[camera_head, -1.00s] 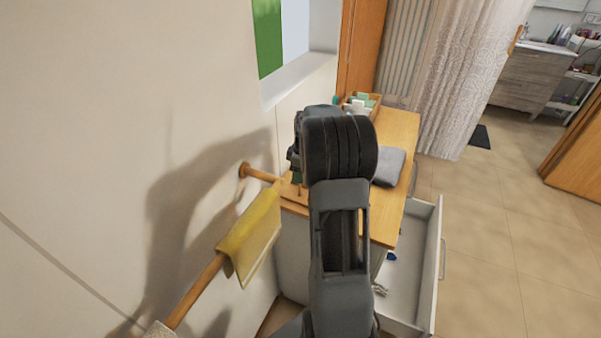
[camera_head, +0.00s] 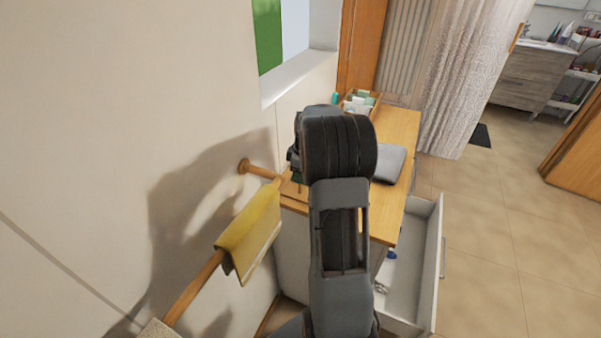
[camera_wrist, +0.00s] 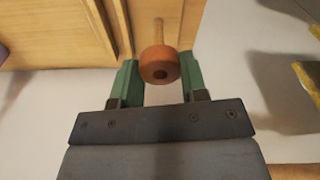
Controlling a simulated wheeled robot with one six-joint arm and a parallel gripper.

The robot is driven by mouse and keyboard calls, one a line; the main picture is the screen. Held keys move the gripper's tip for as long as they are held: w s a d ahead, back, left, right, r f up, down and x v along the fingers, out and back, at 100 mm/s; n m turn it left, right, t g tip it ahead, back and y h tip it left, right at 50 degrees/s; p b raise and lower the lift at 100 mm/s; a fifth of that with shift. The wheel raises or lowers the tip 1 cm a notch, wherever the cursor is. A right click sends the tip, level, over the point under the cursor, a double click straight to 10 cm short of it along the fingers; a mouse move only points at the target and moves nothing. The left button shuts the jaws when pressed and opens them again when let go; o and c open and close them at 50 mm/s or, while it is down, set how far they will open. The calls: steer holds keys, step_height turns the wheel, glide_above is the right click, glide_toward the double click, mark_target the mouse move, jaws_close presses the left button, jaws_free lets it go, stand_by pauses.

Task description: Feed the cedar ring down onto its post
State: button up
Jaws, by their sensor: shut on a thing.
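In the wrist view the cedar ring (camera_wrist: 159,66) is a thick reddish-brown wooden ring with a dark hole facing the camera. It sits between the two green fingers of my gripper (camera_wrist: 159,80), which is shut on it. A slim pale wooden post (camera_wrist: 158,31) shows just beyond the ring, roughly in line with it. I cannot tell whether the post's tip is inside the hole. In the head view my arm hides the ring, and only a bit of my green gripper (camera_head: 297,175) shows, above the near left corner of the cart top.
The wooden cart top (camera_head: 397,130) holds a folded grey cloth (camera_head: 389,164) and a box of small items (camera_head: 361,101). An open drawer (camera_head: 430,240) juts out on the right. A wall rail (camera_head: 193,287) with a yellow cloth (camera_head: 247,233) runs along the left.

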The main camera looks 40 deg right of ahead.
steer(key=shift+f+b, duration=0.45)
steer(key=shift+f, duration=0.25)
stand_by(0.3)
steer(key=o, duration=1)
steer(key=r, duration=0.4)
steer(key=s+r, duration=0.1)
steer(key=r, duration=0.4)
steer(key=d+r, duration=0.1)
steer(key=r, duration=0.3)
steer(key=shift+s+r, duration=0.15)
steer(key=shift+r, duration=0.25)
steer(key=shift+d, duration=0.1)
